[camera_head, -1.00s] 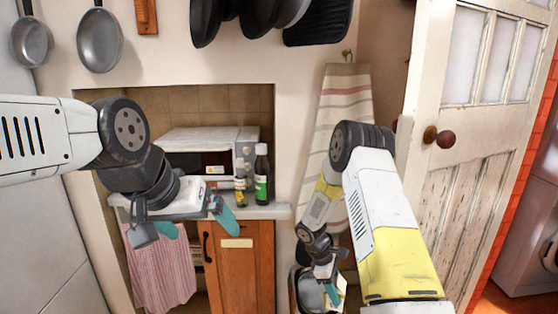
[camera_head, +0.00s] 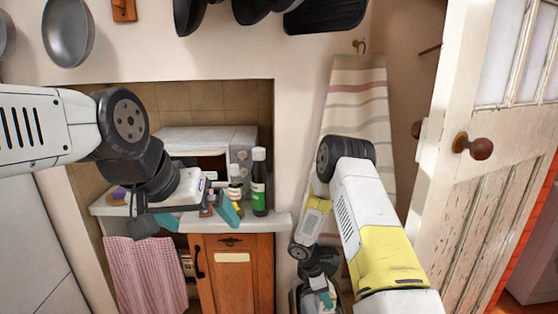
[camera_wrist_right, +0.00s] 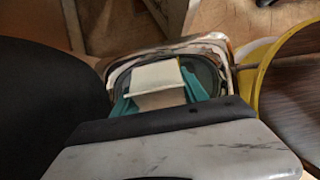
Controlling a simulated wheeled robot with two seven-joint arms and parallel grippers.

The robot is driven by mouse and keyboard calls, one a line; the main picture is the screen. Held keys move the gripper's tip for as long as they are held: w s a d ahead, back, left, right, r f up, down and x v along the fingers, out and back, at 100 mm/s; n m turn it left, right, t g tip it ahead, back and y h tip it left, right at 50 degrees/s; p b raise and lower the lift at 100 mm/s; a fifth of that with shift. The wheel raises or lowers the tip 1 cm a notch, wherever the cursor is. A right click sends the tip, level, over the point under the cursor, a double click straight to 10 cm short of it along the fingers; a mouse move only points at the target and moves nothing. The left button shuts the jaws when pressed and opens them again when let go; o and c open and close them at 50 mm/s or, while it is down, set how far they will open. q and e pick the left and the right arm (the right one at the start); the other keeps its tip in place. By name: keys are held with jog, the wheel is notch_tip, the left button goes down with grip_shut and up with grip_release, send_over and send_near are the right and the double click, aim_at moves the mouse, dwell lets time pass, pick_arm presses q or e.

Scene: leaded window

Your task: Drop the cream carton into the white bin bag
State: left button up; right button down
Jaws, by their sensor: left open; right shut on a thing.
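The cream carton (camera_wrist_right: 157,76) shows in the right wrist view as a pale, boxy block. My right gripper (camera_wrist_right: 158,98) has its teal fingers on both sides of it and is shut on it. Around and behind the carton is a rounded, pale, shiny rim (camera_wrist_right: 222,46) with a dark inside, which looks like the lined bin; I cannot tell how deep the carton is relative to it. In the head view my right gripper (camera_head: 326,298) is low at the bottom edge, and the carton is not clear there. My left gripper (camera_head: 192,222) is open and empty in front of the counter.
A counter (camera_head: 270,222) holds a microwave (camera_head: 215,138) and bottles (camera_head: 259,182) behind my left gripper. A wooden cupboard (camera_head: 233,275) and a striped cloth (camera_head: 147,270) are below. A towel (camera_head: 358,100) hangs behind my right arm. A door (camera_head: 450,190) stands at the right.

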jog(key=shift+f, duration=1.4)
jog(key=c, duration=0.5)
grip_release()
jog(key=v, duration=0.5)
jog(key=shift+a+r, duration=0.2)
jog(key=shift+r, duration=0.05)
jog(key=a, duration=1.1)
jog(key=shift+s+a+f, duration=0.2)
jog(key=shift+a+f, duration=0.05)
jog(key=shift+a, duration=0.05)
jog(key=shift+s, duration=0.1)
